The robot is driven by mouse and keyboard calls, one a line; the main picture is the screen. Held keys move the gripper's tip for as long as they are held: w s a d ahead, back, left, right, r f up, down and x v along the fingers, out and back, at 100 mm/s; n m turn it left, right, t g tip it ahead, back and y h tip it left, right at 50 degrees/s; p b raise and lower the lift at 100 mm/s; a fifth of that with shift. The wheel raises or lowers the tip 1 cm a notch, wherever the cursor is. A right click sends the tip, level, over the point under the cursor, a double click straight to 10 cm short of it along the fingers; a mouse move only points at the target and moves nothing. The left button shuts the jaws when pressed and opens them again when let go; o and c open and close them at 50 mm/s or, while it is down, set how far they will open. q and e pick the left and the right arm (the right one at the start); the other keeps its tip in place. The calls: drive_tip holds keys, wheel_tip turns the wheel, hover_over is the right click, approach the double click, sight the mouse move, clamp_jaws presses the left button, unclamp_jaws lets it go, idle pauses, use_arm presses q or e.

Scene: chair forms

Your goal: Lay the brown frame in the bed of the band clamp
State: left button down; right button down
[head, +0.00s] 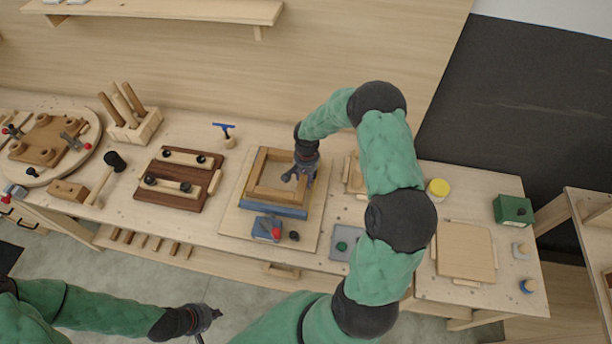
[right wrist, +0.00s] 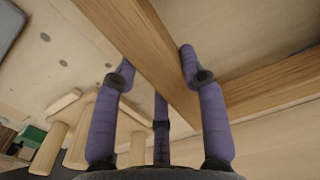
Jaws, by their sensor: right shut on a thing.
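The brown frame (head: 254,186), a square of wooden bars, is over the bed of the band clamp (head: 232,219) in the head view. The clamp is a pale board with a blue bar (head: 280,210) and a red-knobbed block (head: 268,228) in front. My right gripper (head: 296,178) is shut on the frame's right bar. In the right wrist view the bar (right wrist: 150,55) runs between the purple fingers. I cannot tell whether the frame touches the bed. My left gripper (head: 205,318) is low, in front of the bench, apart from everything; its fingers are too small to read.
A dark brown board with pale bars (head: 180,180) lies left of the clamp. A grey tray (head: 345,243) is close on the right. My right arm hides part of the bench.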

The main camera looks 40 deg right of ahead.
drive_tip(key=shift+f+b, duration=1.65)
drive_tip(key=shift+f, duration=0.3)
drive_tip(key=c, duration=0.8)
unclamp_jaws()
drive_tip(key=shift+o, duration=0.9)
drive_tip(key=shift+r+p, duration=2.5)
drive_tip(key=shift+r, duration=2.5)
